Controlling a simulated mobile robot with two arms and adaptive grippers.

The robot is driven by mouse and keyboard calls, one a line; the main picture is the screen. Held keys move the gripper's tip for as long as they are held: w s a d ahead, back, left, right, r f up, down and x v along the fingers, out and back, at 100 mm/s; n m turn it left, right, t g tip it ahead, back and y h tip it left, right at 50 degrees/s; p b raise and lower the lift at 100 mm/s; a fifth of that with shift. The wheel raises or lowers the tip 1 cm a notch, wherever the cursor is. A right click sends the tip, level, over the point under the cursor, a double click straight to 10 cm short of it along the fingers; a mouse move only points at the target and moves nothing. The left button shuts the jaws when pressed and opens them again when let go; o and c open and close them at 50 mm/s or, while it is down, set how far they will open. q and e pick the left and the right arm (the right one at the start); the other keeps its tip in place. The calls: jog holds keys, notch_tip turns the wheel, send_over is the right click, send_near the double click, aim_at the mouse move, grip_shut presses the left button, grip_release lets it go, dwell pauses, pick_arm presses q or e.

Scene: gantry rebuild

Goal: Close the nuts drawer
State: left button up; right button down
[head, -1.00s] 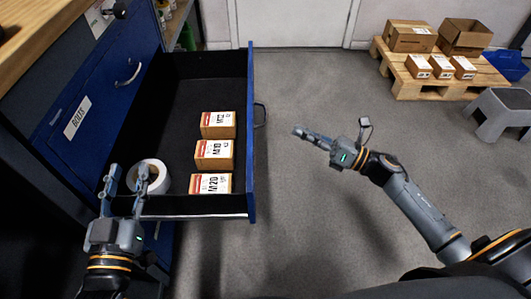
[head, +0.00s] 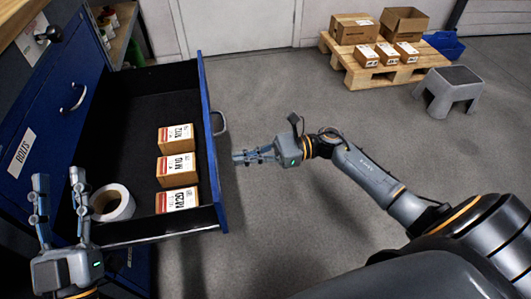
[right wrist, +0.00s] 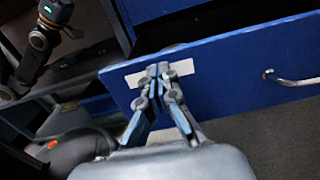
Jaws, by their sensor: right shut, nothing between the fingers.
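The open drawer has a blue front (head: 209,150) and a dark inside. It holds several orange-and-white boxes (head: 177,170) and a white roll (head: 113,203). In the right wrist view its front (right wrist: 225,62) carries a pale label (right wrist: 183,68), mostly behind my fingers, and a metal handle (right wrist: 292,80). I cannot read the label. My right gripper (head: 236,157) is shut and empty, pointing at the outside of the front near the handle (head: 219,123); contact is unclear. My left gripper (head: 58,180) is open and empty, left of the roll by the cabinet side of the drawer.
The blue cabinet has a shut drawer labelled BOLTS (head: 22,153) above the open one. A pallet (head: 375,70) with cardboard boxes and a grey step stool (head: 447,92) stand at the far right. Open grey floor (head: 300,85) lies beyond the drawer front.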

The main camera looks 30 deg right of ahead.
pick_arm(q)
jog(key=shift+s+r+t, duration=0.4)
jog(key=shift+r, duration=0.2)
pick_arm(e)
jog(key=shift+x, duration=2.05)
